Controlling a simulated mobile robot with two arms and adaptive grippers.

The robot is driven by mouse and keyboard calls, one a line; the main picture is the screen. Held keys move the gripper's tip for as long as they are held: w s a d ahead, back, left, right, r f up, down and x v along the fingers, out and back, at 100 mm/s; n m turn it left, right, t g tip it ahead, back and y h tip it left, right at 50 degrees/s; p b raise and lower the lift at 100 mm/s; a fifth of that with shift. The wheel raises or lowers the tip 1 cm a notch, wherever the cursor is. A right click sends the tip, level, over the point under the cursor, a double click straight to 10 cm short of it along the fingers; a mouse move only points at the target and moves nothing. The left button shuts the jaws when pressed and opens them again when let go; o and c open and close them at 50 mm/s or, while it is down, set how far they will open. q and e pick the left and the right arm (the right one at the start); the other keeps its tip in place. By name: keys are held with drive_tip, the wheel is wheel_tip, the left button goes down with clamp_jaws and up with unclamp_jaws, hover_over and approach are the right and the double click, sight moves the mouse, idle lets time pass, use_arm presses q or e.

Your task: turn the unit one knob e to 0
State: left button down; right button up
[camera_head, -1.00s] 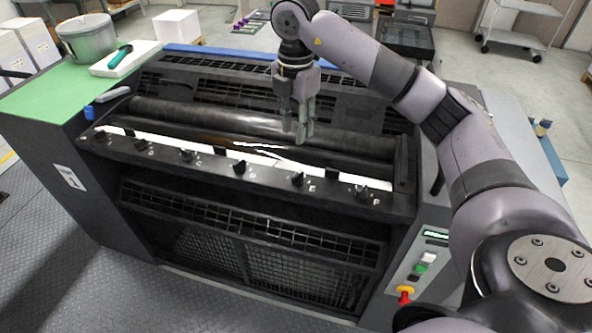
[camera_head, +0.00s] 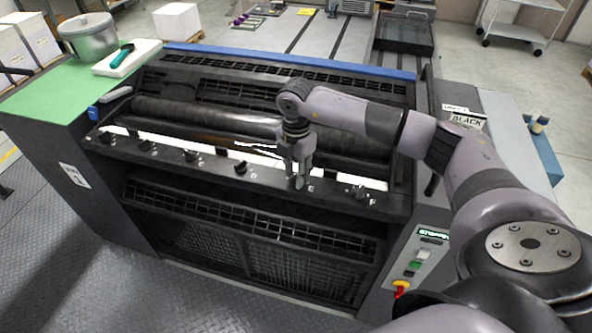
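The ink unit (camera_head: 215,170) is a dark machine with a row of small black knobs along its front rail. The letters beside the knobs are small; knob e, the second from the right, is hidden behind my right gripper's fingers. My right gripper (camera_head: 296,184) points down at that place on the rail. Its fingers look close together, but whether they touch the knob or are shut on it cannot be made out. The knob to its left (camera_head: 240,167) and the knob to its right (camera_head: 358,192) are in plain view. My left gripper is out of view.
A control panel (camera_head: 415,265) with a lit display, buttons and a red-and-yellow stop knob is at the right front. A grey bucket (camera_head: 90,38) and a white block with a green-handled tool (camera_head: 122,56) stand on the green top at left. The front floor is clear.

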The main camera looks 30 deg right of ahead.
drive_tip(key=shift+c, duration=0.5)
clamp_jaws()
